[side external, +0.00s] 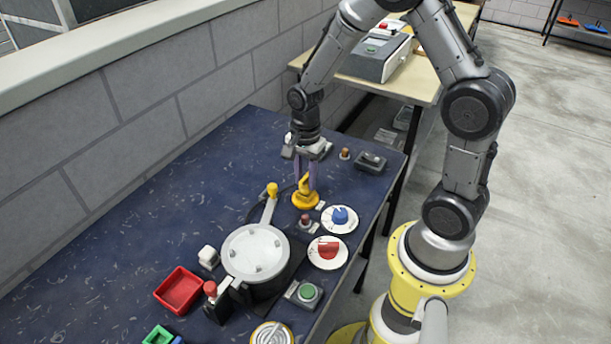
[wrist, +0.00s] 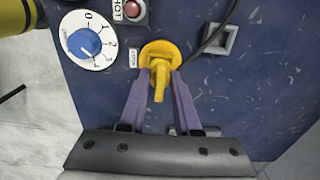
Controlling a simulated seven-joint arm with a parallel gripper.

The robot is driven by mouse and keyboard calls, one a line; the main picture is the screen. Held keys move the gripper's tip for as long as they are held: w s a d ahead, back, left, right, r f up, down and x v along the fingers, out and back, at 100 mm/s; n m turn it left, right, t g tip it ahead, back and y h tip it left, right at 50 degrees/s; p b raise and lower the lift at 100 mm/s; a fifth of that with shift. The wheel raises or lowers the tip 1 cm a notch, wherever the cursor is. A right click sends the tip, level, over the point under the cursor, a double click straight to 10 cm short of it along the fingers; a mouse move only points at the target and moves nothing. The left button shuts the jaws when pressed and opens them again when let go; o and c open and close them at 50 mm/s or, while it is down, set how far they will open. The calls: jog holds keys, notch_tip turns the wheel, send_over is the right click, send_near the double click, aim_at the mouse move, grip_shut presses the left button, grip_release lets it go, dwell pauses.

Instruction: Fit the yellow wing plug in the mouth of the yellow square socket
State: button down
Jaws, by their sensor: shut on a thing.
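The yellow wing plug (side external: 305,186) is upright between my gripper's purple fingers, and its wing shows in the wrist view (wrist: 160,80). My gripper (wrist: 162,78) points down and is shut on it. A wide yellow round base (wrist: 160,51) lies around the plug's lower end, at or close to the blue table top. I cannot tell whether this base is part of the plug or separate. I cannot make out a yellow square socket.
A blue dial (side external: 341,217), a red dial (side external: 327,252) and a red button (side external: 305,221) are close by. A lidded pot (side external: 256,252) has a yellow-tipped handle (side external: 272,190) near my gripper. A dark cable (wrist: 214,36) passes beside the plug. The table's far left is clear.

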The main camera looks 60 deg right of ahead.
aim_at(305, 176)
jog(key=shift+f, duration=0.2)
dwell(0.6)
jog(key=shift+c, duration=1.1)
grip_release()
jog(key=shift+r, duration=3.75)
jog(key=shift+a, duration=0.1)
